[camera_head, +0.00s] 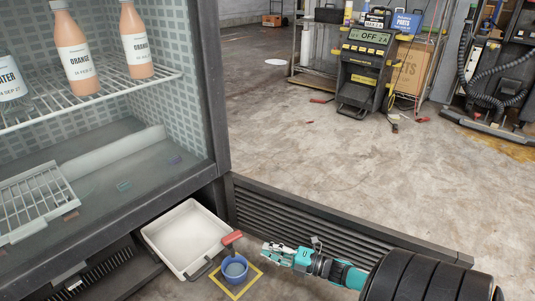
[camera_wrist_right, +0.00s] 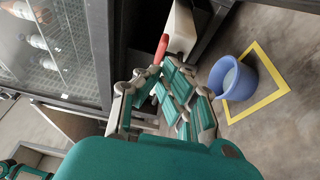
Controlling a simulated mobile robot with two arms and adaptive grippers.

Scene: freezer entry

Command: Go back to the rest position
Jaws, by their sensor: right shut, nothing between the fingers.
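My right gripper (camera_head: 276,252) is teal and grey. It is shut and empty, low in front of the freezer's dark louvred base, just right of a blue bucket. In the right wrist view its fingers (camera_wrist_right: 168,90) are closed together with nothing held. The blue bucket (camera_head: 235,268) stands upright inside a yellow floor square (camera_head: 254,282); it also shows in the right wrist view (camera_wrist_right: 235,78), apart from the fingers. A red handle-like piece (camera_head: 232,238) is between the white tray and the bucket; what it belongs to is unclear.
A white tray (camera_head: 169,228) sits low under the open freezer. Orange bottles (camera_head: 74,52) stand on its wire shelf (camera_head: 105,92). A dark louvred panel (camera_head: 300,225) runs behind my right gripper. Free concrete floor lies beyond it, towards a machine reading OFF (camera_head: 368,65).

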